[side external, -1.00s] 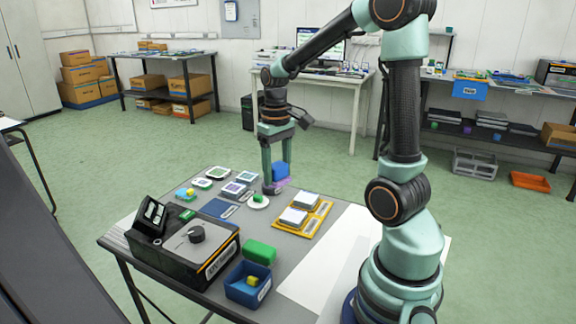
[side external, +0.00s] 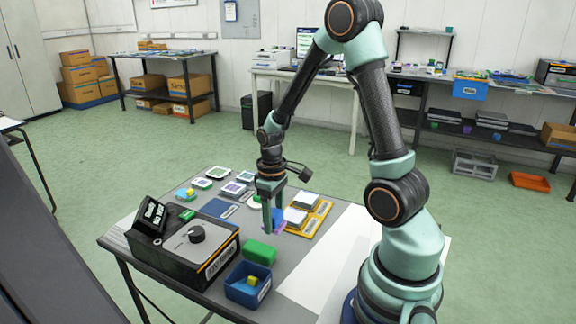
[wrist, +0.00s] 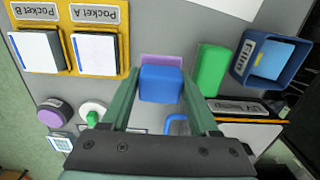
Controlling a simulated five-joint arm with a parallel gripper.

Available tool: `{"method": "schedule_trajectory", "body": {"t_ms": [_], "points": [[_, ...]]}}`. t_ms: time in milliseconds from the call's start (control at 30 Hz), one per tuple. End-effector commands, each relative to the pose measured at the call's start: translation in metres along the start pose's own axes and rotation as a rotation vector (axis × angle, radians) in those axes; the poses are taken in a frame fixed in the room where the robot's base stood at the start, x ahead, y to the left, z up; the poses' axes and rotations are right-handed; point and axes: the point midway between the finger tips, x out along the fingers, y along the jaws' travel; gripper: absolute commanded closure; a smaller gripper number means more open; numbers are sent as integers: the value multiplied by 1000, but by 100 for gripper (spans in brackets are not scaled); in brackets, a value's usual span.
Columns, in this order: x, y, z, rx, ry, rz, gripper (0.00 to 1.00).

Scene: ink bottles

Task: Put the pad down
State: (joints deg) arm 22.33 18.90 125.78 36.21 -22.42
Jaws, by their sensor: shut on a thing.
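The pad is a blue block (wrist: 160,84) with a flat purple base (wrist: 161,60). My gripper (wrist: 159,92) is shut on the blue block, one finger on each side. In the side view the blue block (side external: 279,215) is partly hidden by the fingers of my gripper (side external: 272,220). It is low over the grey table, left of the yellow tray and behind the green block. I cannot tell whether the purple base touches the table.
The yellow tray (wrist: 70,60) holds white-topped pieces in Pocket A and Pocket B. A green block (wrist: 211,70) and a blue bin (wrist: 262,88) are close on the right in the wrist view. A black device (side external: 190,245) stands at the front left.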

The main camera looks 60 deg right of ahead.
Motion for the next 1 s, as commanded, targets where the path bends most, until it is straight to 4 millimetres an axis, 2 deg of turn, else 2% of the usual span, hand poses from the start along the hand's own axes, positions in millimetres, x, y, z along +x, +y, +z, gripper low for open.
{"method": "schedule_trajectory", "body": {"t_ms": [500,900,933,1000], "points": [[47,0,-1,1,0,0,99],[51,0,-1,1,2,1,99],[51,1,-1,1,2,1,35],[51,1,-2,1,3,1,9]]}}
